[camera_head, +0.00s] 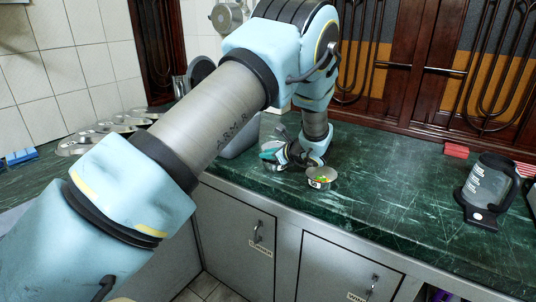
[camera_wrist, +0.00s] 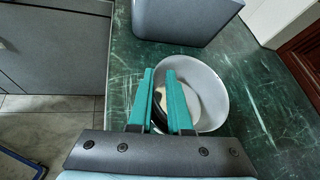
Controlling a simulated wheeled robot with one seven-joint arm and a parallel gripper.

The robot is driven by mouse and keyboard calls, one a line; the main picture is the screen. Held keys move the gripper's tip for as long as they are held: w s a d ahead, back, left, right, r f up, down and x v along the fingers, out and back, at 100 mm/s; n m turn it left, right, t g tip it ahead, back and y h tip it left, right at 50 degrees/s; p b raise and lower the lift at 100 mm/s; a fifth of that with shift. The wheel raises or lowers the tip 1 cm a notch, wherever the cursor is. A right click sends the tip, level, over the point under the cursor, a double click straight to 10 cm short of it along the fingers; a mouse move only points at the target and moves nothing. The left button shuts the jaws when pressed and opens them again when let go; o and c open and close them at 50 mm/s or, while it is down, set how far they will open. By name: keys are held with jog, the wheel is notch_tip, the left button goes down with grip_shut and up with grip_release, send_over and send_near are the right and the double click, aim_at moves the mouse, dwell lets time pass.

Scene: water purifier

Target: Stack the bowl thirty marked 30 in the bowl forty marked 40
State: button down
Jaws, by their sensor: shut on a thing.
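A small metal bowl (camera_head: 321,180) with a label on its side stands on the green counter, to the right of my gripper. Something green and yellow shows in it, and I cannot read its number surely. My gripper (camera_head: 270,150) is low over the counter beside a second pale grey bowl (camera_head: 274,132), partly hidden by it. In the wrist view my gripper (camera_wrist: 165,76) has its teal fingers astride the left wall of this bowl (camera_wrist: 211,85), shut on it. A dark patch shows between the fingers. No number shows on the held bowl, and I cannot tell whether it touches the counter.
A grey box (camera_wrist: 185,20) stands close beyond the held bowl. Several metal lids (camera_head: 95,138) lie at the left. A black and grey jug (camera_head: 488,187) and a red block (camera_head: 456,150) stand at the right. The counter (camera_head: 400,180) between bowl and jug is clear.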

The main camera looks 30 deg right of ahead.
jog(key=c, duration=0.8)
grip_release()
jog(key=shift+f, duration=0.1)
jog(key=shift+c, duration=0.2)
jog(key=shift+r+p, duration=0.45)
jog(key=shift+r, duration=0.05)
jog(key=b+v, duration=0.2)
jog(key=v, duration=1)
jog(key=shift+b, duration=0.35)
jog(key=w+a+f+n+g+y, duration=0.15)
jog(key=a+n+g, duration=0.3)
jog(key=a, duration=0.75)
jog(key=w+a+n+g+y, duration=0.1)
jog(key=w+a+n+g, duration=0.35)
jog(key=a, duration=0.75)
jog(key=s+a+r+n+g+h, duration=0.1)
jog(key=s+a+n+h, duration=0.1)
jog(key=s+a+n, duration=0.4)
jog(key=s+a+r+n+g+h, duration=0.1)
jog(key=s+a+n+h, duration=0.2)
jog(key=s+a+n, duration=0.4)
jog(key=shift+a+n, duration=3.9)
jog(key=shift+a, duration=0.35)
